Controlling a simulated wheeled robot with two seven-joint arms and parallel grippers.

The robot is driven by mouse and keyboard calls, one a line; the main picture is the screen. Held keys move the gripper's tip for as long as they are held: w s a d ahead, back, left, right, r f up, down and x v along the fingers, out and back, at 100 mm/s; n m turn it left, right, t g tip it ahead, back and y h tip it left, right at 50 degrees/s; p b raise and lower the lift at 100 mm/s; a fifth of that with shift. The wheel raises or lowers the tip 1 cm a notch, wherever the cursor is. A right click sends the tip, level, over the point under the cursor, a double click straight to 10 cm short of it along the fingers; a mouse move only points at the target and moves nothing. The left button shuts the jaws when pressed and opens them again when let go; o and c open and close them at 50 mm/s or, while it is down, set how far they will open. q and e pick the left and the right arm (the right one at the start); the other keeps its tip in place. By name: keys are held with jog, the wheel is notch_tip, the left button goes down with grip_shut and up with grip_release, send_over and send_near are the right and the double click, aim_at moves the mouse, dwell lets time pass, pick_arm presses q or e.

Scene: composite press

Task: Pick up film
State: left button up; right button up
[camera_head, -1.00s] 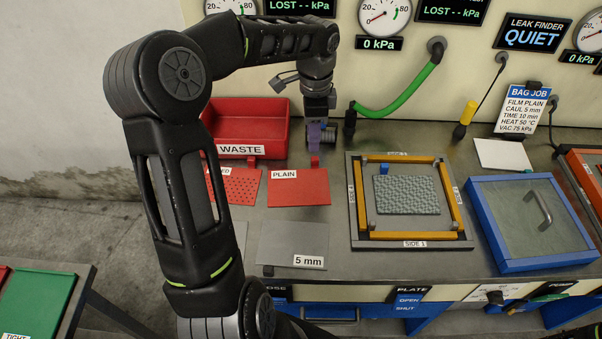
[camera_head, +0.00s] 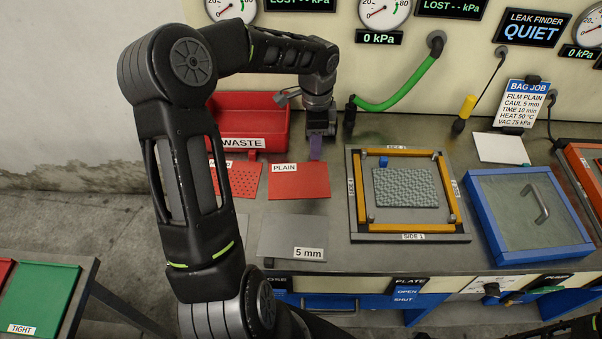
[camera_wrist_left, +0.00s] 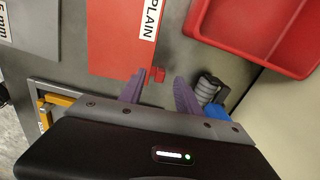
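The plain film is a flat red sheet (camera_head: 299,184) with a white PLAIN label, lying on the bench. The left wrist view also shows this red sheet (camera_wrist_left: 112,45), with a small red tab (camera_wrist_left: 157,75) at its edge. My left gripper (camera_head: 316,148) is at the sheet's back edge, its purple fingers pointing down. In the wrist view the left gripper (camera_wrist_left: 158,88) is open, and the tab shows between its two fingertips. In the head view the fingers hide the tab. A perforated red film (camera_head: 238,182) lies to the left, partly behind my arm. My right gripper is not in view.
The red WASTE bin (camera_head: 245,112) stands behind and left of the gripper. A 5 mm grey plate (camera_head: 290,232) lies in front of the sheet. An orange-edged frame (camera_head: 405,233) around a grey woven piece (camera_head: 408,188) is to the right, then a blue-framed lid (camera_head: 500,215).

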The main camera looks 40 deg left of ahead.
pick_arm(q)
jog(key=shift+f, duration=1.3)
jog(key=shift+c, duration=0.2)
grip_shut()
